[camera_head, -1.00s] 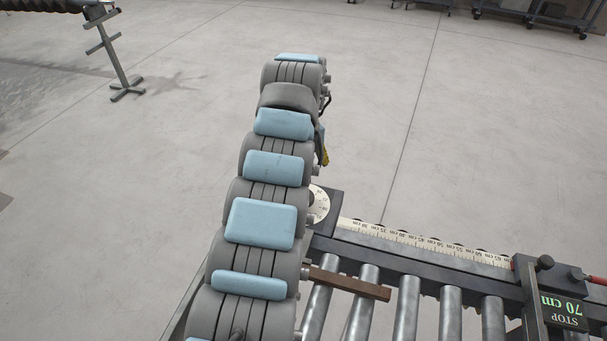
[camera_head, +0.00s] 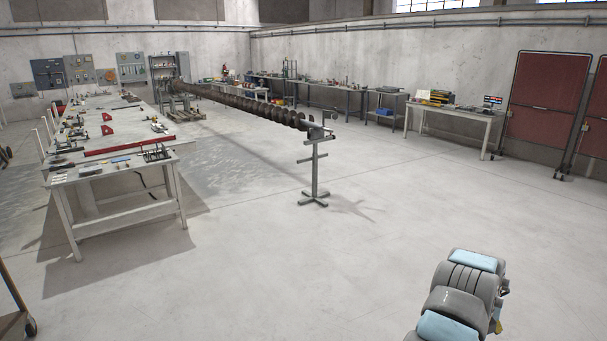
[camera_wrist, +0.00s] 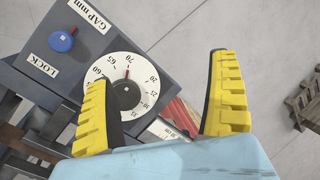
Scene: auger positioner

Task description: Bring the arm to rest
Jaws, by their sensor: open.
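My gripper (camera_wrist: 165,105) shows in the wrist view with its two yellow-padded fingers spread apart and nothing between them. Beyond the fingers is a dark control box (camera_wrist: 160,50) with a white round dial (camera_wrist: 140,75). The dial has a black knob and a red pointer near 70. A blue knob (camera_wrist: 62,40) sits by the LOCK label, and a GAP mm label is at the top. The left finger overlaps the dial's edge in the picture; whether it touches cannot be told. In the head view only part of my arm shows at the bottom right, with the gripper hidden.
White worktables (camera_head: 125,205) with tools stand at the left, benches (camera_head: 335,97) along the back wall, red panels (camera_head: 545,100) at the right. Open floor lies between. A wooden pallet (camera_wrist: 304,104) shows at the wrist view's right.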

